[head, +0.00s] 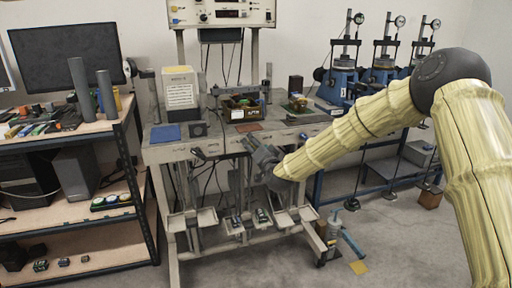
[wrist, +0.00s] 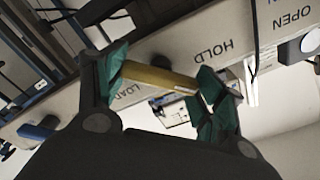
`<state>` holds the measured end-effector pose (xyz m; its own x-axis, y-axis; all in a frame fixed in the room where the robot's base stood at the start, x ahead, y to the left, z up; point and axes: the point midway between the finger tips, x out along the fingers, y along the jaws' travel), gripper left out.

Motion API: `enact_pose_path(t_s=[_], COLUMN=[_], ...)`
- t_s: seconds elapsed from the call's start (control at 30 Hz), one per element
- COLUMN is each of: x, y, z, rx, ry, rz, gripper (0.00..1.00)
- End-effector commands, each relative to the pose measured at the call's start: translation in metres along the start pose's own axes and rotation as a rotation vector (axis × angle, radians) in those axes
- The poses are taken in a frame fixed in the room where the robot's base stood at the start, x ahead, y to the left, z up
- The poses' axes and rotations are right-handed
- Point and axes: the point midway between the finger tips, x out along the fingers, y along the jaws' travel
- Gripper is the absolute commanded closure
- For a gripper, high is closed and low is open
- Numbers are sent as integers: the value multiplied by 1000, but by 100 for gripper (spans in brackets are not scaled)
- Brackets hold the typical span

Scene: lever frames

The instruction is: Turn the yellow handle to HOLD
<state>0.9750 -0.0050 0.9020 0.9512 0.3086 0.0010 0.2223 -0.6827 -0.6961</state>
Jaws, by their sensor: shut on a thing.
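My gripper (wrist: 162,79) is shut on the yellow handle (wrist: 158,77), which lies between its teal fingertips in the wrist view. The handle sits at a pale panel edge, where the labels LOAD (wrist: 133,90) and HOLD (wrist: 211,49) appear upside down. LOAD is partly covered by the handle and is close to it; HOLD is farther to the upper right. I cannot tell exactly which label the handle points to. In the head view my gripper (head: 262,160) is at the front edge of the bench (head: 215,147), and the yellow handle is hidden there.
In the head view, shelves (head: 95,150) stand left, blue presses (head: 340,85) behind right, and small trays (head: 190,220) lie below.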

Motion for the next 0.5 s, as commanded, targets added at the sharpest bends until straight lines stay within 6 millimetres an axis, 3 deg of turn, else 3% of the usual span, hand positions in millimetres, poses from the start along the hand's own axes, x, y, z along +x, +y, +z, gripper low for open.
enact_pose_path(t_s=[0.03, 0.13, 0.5], x=[-1, -1, -1], y=[1, 1, 0], z=[2, 2, 1], rx=[-1, -1, 0], ry=[-4, -3, -2], rz=[2, 2, 1], gripper=[25, 9, 9])
